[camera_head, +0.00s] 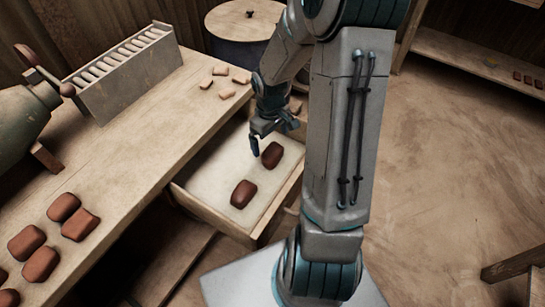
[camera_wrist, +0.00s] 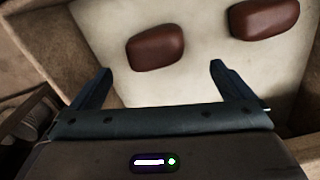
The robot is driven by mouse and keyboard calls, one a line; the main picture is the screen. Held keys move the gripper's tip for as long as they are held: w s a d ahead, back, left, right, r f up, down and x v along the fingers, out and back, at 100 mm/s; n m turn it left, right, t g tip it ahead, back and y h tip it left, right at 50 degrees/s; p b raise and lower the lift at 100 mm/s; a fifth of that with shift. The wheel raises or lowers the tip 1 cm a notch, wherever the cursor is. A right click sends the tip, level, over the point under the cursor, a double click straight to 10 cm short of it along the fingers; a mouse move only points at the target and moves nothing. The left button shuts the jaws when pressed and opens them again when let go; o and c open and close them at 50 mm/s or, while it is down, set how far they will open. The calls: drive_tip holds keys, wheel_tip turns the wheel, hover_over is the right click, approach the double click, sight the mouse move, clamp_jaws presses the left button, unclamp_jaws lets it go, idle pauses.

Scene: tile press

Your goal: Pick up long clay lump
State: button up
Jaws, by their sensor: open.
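Two reddish-brown clay lumps lie apart on the pale floor of an open wooden drawer (camera_head: 208,183). The nearer lump (camera_head: 243,193) is toward the drawer's front in the head view; the farther lump (camera_head: 272,155) is close to my gripper (camera_head: 275,136). In the wrist view one lump (camera_wrist: 155,47) lies just beyond the gap between my open fingers (camera_wrist: 160,70), and the other lump (camera_wrist: 264,18) is at the upper right. My gripper is open and empty, over the drawer. I cannot tell which lump is the long one.
Several more brown lumps (camera_head: 80,224) lie on the wooden bench (camera_head: 130,150) at the left. A slotted rack (camera_head: 125,75) and small pale pieces (camera_head: 227,93) are farther back. A round barrel (camera_head: 245,22) stands behind the drawer. The drawer walls surround the two lumps.

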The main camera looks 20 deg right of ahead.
sight(273, 152)
drive_tip(key=f, duration=0.2)
drive_tip(key=f+b, duration=0.1)
drive_tip(key=f, duration=0.2)
drive_tip(key=f+b, duration=0.1)
drive_tip(key=f, duration=0.2)
drive_tip(key=shift+w+d, duration=0.1)
drive_tip(key=shift+d, duration=0.3)
drive_tip(key=c, duration=1.3)
